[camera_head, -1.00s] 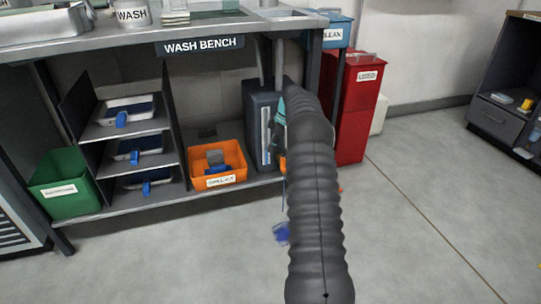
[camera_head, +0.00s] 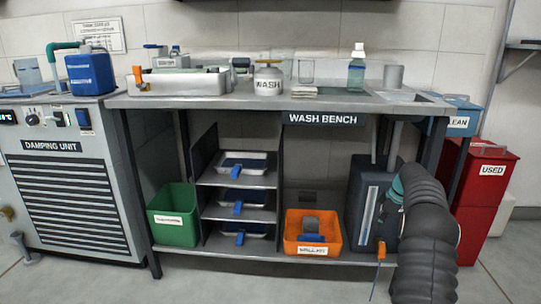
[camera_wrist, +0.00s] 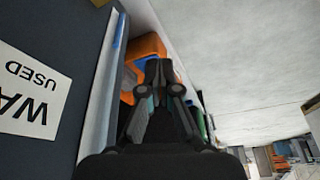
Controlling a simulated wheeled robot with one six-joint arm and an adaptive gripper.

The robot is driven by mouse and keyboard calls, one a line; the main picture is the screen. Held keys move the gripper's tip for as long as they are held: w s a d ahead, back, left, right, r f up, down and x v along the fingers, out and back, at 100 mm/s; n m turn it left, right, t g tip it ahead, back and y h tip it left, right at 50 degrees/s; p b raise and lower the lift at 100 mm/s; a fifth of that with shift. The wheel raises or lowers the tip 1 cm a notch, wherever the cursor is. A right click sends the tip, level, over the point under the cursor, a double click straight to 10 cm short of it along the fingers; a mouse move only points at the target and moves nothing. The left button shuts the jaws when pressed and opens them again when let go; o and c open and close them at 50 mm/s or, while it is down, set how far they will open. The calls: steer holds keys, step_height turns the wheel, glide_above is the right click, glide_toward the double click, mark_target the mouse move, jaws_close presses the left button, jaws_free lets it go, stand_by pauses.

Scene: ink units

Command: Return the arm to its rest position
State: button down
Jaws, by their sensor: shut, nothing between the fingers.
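My gripper (camera_wrist: 158,72) shows in the wrist view with its dark fingers together and nothing between them. It is beside the dark waste container (camera_wrist: 85,50), whose label appears upside down on the left. The orange bin (camera_wrist: 150,45) shows beyond the fingertips. In the head view, my dark ribbed arm (camera_head: 427,240) stands at the lower right, in front of the dark container (camera_head: 366,205) under the wash bench. The fingertips cannot be made out there.
The wash bench (camera_head: 205,102) spans the middle, with the orange bin (camera_head: 291,239), a tray rack (camera_head: 218,181) and a green bin (camera_head: 172,235) on its lower shelf. The damping unit (camera_head: 60,160) stands left, a red bin (camera_head: 486,215) right. Floor shows in front.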

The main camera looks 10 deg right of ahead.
steer(key=s+a+f+m+g, duration=0.1)
steer(key=s+a+f+m, duration=0.1)
steer(key=s+f+m, duration=0.5)
steer(key=s+a+r+m+t+h+p, duration=0.1)
steer(key=s+a+r+p, duration=0.1)
steer(key=s+a+r, duration=0.7)
steer(key=s+a+r+m+t+h+p, duration=0.1)
steer(key=s+a+r+m+t+p, duration=0.1)
steer(key=s+a+r, duration=0.8)
steer(key=s+a+r+m+t+h+p, duration=0.1)
steer(key=s+a+r+p, duration=0.2)
steer(key=s+a+r, duration=0.7)
steer(key=s+r, duration=0.3)
steer(key=s, duration=0.5)
steer(key=shift+s+t+p, duration=0.3)
steer(key=shift+a, duration=0.1)
